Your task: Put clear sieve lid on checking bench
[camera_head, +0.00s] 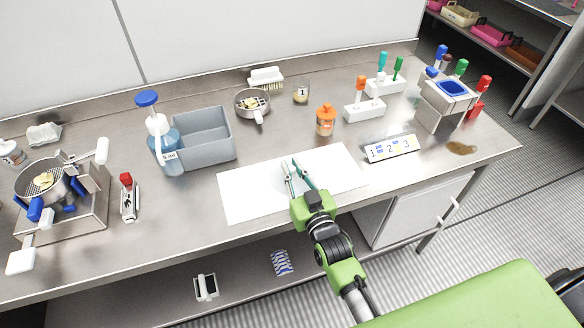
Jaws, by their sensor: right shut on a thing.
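My right gripper (294,164) reaches in from the lower right over a white mat (242,203) on the steel checking bench (410,195). Its fingers are shut with a narrow gap between them, on what seems to be the clear sieve lid. The lid's see-through outline barely shows against the white mat, and I cannot tell whether it touches the mat. A metal sieve (253,113) with yellowish lumps stands at the back. Another round pan (25,184) with similar lumps sits on a stand at the left. My left gripper is not in view.
A grey bin (222,158) and a blue-topped pump bottle (148,99) stand left of the mat. An orange-capped jar (325,121), a 1-2-3 card (391,148) and racks with coloured handles (364,109) stand to the right.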

